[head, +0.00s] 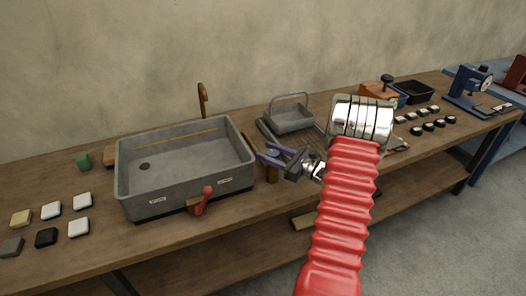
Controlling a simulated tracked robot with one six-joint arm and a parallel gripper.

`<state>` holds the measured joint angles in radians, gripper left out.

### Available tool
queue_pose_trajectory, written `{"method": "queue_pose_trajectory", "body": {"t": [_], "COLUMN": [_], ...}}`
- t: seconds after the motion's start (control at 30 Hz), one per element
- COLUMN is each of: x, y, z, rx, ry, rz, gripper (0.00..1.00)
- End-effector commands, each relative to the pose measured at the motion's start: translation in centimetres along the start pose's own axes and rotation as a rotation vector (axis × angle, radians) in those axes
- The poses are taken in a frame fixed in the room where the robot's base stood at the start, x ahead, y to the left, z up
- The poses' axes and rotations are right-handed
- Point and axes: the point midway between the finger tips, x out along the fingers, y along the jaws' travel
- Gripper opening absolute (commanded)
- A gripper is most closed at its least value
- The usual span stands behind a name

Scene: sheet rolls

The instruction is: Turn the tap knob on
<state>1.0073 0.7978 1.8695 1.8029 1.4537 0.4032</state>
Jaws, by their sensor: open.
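A grey sink basin (133,190) sits on the wooden bench at the left. A brass tap spout (202,97) rises behind its back edge. A red knob with a lever-like shape (205,196) is mounted low at the front of the sink, on a small brown block, between two pale labels. My gripper (262,153) has purple fingers, which are apart and empty. It is just right of the sink's right wall, pointing left, and is up and to the right of the red knob, not touching it. I cannot tell its exact height above the bench.
A brown cylinder (271,173) stands just below my gripper. A grey handled caddy (290,117) is behind it. Several small blocks (78,227) and a green object (82,161) lie left of the sink. The bench front strip and the space before the knob look clear.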

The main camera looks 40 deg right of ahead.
Motion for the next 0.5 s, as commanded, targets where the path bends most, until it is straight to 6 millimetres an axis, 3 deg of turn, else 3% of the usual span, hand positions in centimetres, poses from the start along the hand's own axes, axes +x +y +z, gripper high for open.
{"method": "queue_pose_trajectory", "body": {"t": [0.2, 0.5], "x": [2.0, 2.2], "y": [0.0, 0.0], "z": [0.0, 0.0], "rx": [0.0, 0.001], "ry": [0.0, 0.0], "rz": [0.0, -0.001], "gripper": [0.43, 0.43]}}
